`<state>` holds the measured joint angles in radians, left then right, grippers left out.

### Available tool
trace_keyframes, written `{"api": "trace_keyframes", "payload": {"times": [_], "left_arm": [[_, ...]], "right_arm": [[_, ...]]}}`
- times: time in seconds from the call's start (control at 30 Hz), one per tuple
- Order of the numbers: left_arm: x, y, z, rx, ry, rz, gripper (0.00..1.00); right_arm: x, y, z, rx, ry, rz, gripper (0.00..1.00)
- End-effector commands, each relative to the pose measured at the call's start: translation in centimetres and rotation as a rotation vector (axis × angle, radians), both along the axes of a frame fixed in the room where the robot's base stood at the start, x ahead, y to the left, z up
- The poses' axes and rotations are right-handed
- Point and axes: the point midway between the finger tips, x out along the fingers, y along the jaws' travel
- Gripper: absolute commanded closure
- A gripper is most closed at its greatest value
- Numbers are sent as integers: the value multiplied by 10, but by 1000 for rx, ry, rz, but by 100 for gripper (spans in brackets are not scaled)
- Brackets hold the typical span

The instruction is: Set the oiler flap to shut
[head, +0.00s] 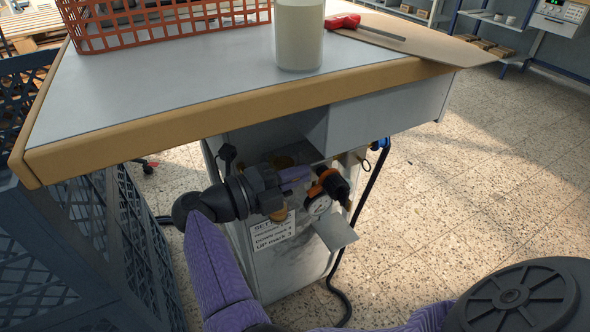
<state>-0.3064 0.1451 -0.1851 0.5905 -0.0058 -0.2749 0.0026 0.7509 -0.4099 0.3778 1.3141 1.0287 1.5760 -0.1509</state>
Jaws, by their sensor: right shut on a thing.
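An air service unit is mounted on the grey cabinet (285,270) under the bench, with an orange-collared black knob (335,184) and a round gauge (319,206). A tilted grey plate (335,232) juts out below the gauge; I cannot tell whether it is the oiler flap. My right gripper (285,186) is under the bench edge, shut on a part of the air unit left of the knob. The gripper's body hides that part, so its position cannot be told. My left gripper is not in view.
The bench's wooden edge (200,118) overhangs the unit closely. A red crate (165,25), a white container (299,38) and a red-handled tool (365,25) are on top. Dark blue crates (75,265) stand at left. A black hose (368,195) hangs at right; the floor beyond is free.

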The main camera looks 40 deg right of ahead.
Motion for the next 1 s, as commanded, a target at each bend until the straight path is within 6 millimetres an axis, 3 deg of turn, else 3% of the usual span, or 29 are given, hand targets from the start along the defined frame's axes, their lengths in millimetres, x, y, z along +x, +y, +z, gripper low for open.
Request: {"api": "trace_keyframes", "payload": {"times": [0.47, 0.67, 1.0], "left_arm": [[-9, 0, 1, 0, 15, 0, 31], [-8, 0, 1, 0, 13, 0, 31], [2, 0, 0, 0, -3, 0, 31]], "right_arm": [[0, 0, -2, -1, -13, 0, 100], [0, 0, -2, -1, -13, 0, 57], [2, 5, 0, -2, -13, 2, 57]]}}
